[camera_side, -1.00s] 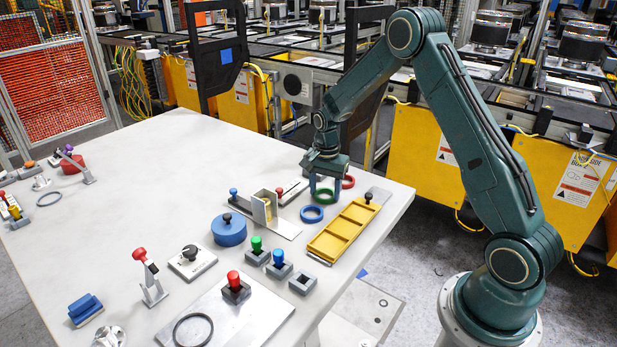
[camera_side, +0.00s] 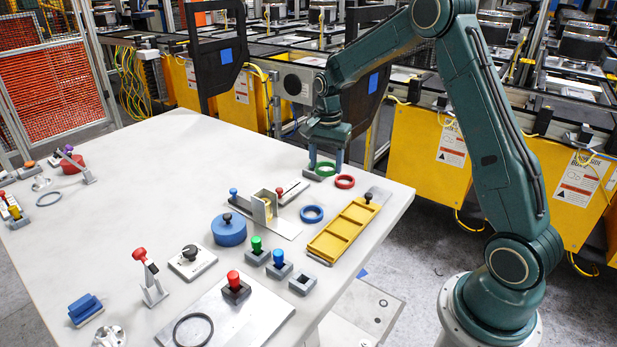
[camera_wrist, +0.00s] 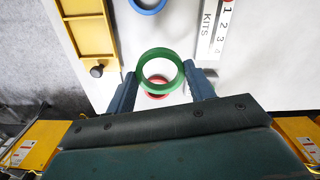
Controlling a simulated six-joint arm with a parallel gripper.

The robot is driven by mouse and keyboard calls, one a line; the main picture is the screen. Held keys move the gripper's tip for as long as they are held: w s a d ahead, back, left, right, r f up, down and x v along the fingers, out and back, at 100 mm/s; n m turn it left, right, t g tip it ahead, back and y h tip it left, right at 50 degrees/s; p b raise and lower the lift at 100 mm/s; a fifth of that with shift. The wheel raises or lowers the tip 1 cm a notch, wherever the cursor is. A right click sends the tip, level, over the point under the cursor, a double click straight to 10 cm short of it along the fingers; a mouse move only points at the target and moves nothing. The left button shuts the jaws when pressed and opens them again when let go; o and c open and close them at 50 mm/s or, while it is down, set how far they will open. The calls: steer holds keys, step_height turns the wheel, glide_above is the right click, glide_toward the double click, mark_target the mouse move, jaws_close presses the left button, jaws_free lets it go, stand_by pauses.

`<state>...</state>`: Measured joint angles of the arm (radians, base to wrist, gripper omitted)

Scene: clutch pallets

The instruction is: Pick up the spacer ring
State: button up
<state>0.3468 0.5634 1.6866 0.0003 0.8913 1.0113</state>
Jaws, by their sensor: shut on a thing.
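A green ring (camera_side: 326,175) is held between the two fingers of my gripper (camera_side: 326,168), above the white table. In the wrist view the green ring (camera_wrist: 142,73) spans the gap between the fingertips (camera_wrist: 161,78), which are shut on its sides. A red ring (camera_side: 345,182) lies on the table just right of my gripper; in the wrist view the red ring (camera_wrist: 158,95) is partly hidden below the green one. A blue ring (camera_side: 312,214) lies nearer the front, apart from both; its edge also shows at the top of the wrist view (camera_wrist: 147,9).
A yellow compartment tray (camera_side: 333,241) on a grey plate with a dark knob stands at the table's right edge. A bracket on a metal plate (camera_side: 281,226) and a KITS label plate (camera_side: 292,191) lie to the left. The table's back middle is clear.

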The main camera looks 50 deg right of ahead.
step_height(320, 180, up, 11)
steer(key=shift+r, duration=0.2)
steer(key=shift+f, duration=0.1)
stand_by(0.6)
steer(key=shift+s+a+f+n, duration=0.15)
steer(key=shift+a+f+n, duration=1.4)
steer(key=shift+f+n, duration=0.9)
steer(key=shift+s+a+f+n, duration=0.1)
steer(key=shift+a+f+n, duration=1.5)
steer(key=shift+f+n, duration=0.9)
steer(key=shift+s+a+f+n, duration=0.15)
steer(key=shift+a+f+n, duration=1.65)
steer(key=shift+n, duration=1.05)
steer(key=shift+d+f, duration=0.15)
steer(key=shift+d, duration=0.1)
